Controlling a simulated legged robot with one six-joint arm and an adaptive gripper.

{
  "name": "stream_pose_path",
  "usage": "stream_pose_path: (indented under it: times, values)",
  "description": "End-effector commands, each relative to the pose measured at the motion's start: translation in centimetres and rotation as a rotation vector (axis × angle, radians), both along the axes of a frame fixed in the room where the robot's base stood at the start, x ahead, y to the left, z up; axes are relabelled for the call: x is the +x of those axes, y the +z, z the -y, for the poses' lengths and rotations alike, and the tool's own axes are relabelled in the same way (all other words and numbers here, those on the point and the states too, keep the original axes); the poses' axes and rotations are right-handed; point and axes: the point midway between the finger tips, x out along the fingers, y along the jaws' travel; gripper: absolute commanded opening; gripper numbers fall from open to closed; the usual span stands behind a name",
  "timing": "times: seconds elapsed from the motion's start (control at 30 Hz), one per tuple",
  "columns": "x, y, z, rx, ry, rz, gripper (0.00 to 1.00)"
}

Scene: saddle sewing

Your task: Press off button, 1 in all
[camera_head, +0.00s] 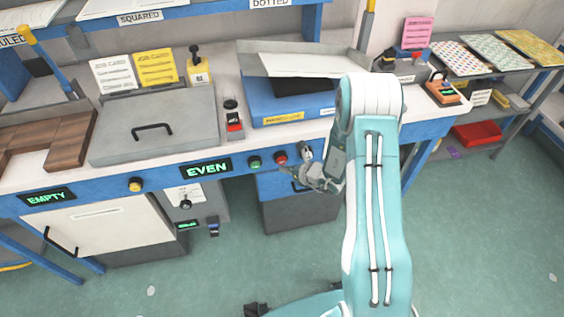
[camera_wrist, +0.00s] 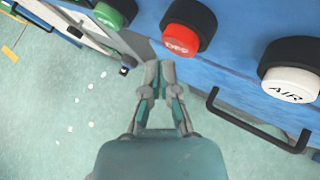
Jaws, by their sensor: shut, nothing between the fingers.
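The red off button (camera_wrist: 181,40) carries white letters that look like OFF. It sits on the blue front panel of the bench, and it also shows in the head view (camera_head: 280,158). My gripper (camera_wrist: 159,65) is shut and empty, with its fingertips just below the red button in the wrist view. I cannot tell whether the tips touch it. In the head view my gripper (camera_head: 290,170) is close in front of the panel, beside the red button, and partly hidden by my arm.
A green button (camera_wrist: 116,12) is left of the red one, and a white AIR button (camera_wrist: 291,83) is right. A black drawer handle (camera_wrist: 257,122) juts out below. The EVEN display (camera_head: 205,170) is further left. Open green floor (camera_head: 480,245) lies in front.

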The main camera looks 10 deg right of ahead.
Motion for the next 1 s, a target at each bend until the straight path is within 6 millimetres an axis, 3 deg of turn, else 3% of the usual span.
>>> stream_pose_path:
  times: [1.0]
  values:
    - [1.2,0.1,0.0,0.000,0.001,0.000,0.00]
